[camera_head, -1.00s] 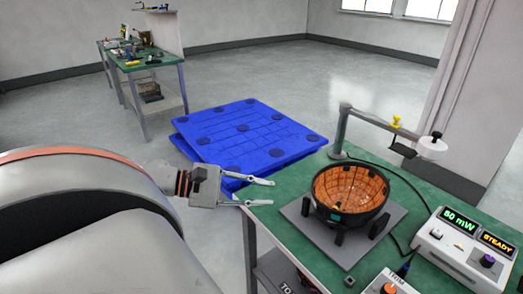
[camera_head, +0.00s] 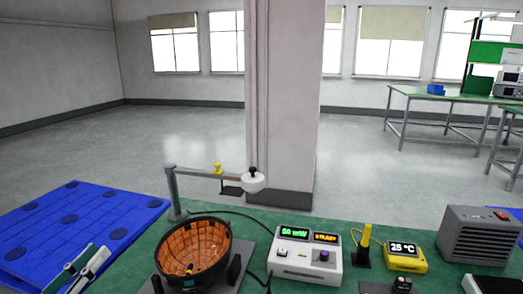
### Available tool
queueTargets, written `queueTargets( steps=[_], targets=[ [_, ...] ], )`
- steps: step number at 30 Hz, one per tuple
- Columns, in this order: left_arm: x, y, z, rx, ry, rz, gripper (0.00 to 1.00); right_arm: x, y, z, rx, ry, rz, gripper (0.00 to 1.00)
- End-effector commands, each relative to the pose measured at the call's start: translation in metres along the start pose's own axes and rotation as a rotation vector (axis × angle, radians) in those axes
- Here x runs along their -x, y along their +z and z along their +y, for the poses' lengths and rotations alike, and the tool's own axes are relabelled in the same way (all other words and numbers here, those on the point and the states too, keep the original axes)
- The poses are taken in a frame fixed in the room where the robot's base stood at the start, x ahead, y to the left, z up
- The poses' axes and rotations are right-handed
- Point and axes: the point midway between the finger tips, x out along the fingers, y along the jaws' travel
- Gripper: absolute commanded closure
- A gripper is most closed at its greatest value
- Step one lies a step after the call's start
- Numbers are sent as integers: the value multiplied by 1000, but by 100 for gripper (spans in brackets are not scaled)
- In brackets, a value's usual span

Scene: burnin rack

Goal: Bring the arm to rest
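My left gripper (camera_head: 97,253) shows at the bottom left edge of the head view, cut off by the frame. Its two fingers point up and right, with a gap between them and nothing held. It is in front of the blue pallets and left of the bowl-shaped fixture (camera_head: 228,255), apart from the bowl in the picture. The rest of my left arm is out of the frame. My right gripper is not in view.
The green bench (camera_head: 262,218) carries a lamp arm (camera_head: 208,173), a meter box (camera_head: 300,262), a yellow temperature unit (camera_head: 405,257), a yellow tool in a stand (camera_head: 363,243) and a grey heater box (camera_head: 478,236). Blue pallets (camera_head: 60,237) lie at left. A pillar (camera_head: 285,110) stands behind.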

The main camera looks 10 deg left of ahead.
Motion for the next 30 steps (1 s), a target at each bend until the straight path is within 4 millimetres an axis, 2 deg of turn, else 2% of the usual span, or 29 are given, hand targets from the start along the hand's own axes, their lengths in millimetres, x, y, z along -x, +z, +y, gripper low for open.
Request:
queueTargets(
  steps=[5,8,12,18,24,30],
  targets=[
    [10,-20,34,461,272,-86,79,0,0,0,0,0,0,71],
    [23,-45,49,713,432,-122,79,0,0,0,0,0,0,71],
    [49,-96,58,1046,669,-156,79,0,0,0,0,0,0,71],
    [90,-166,41,1389,978,-171,79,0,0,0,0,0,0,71],
    [118,-206,16,1550,1171,-164,79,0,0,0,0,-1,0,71],
    [140,-232,-9,1647,1321,-151,79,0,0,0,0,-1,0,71]
  ],
)
